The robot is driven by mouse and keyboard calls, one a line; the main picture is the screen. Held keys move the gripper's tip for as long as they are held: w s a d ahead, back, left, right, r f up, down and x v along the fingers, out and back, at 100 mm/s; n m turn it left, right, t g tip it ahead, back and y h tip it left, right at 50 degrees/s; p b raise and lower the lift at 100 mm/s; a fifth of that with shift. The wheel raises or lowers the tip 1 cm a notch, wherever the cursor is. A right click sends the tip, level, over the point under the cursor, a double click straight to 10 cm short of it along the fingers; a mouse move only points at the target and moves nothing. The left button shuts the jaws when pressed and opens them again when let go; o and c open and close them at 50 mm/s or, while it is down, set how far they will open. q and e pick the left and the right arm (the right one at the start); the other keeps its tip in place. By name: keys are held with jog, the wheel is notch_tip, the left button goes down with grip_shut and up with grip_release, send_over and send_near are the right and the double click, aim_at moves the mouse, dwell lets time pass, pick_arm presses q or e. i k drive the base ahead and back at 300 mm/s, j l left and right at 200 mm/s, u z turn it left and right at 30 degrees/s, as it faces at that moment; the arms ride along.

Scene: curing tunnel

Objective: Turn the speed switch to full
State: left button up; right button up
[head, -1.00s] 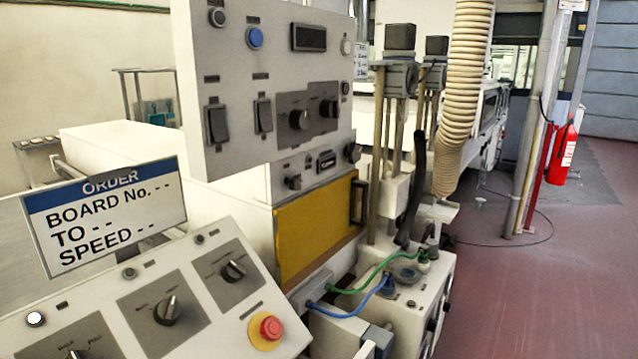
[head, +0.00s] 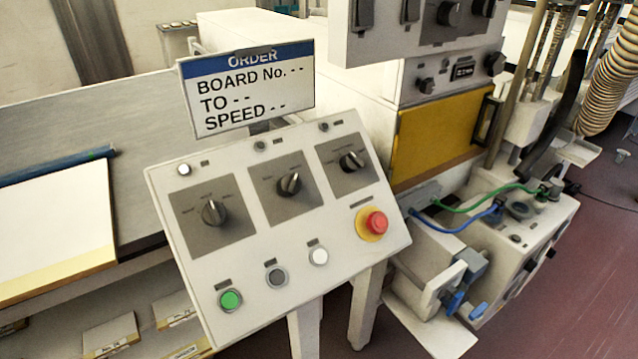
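A sloped grey-white control panel (head: 285,235) stands in the middle of the head view. It carries three dark rotary switches on grey plates: a left one (head: 213,212), a middle one (head: 290,184) and a right one (head: 351,161). Their labels are too small to read, so I cannot tell which is the speed switch. An order sign (head: 250,90) above the panel reads "BOARD No. - -", "TO - -", "SPEED - -". Neither of my grippers shows.
The panel also has a red emergency button (head: 376,222), a green button (head: 230,299), a grey button (head: 276,277) and a white button (head: 319,256). A machine with a yellow door (head: 440,140) and hoses stands to the right. A bench (head: 60,235) is at left.

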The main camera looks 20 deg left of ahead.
aim_at(213, 213)
jog(key=k+j+u, duration=0.1)
jog(key=j+u, duration=0.15)
jog(key=u, duration=0.15)
jog(key=k+j+u, duration=0.1)
jog(key=j+u, duration=0.15)
jog(key=u, duration=0.15)
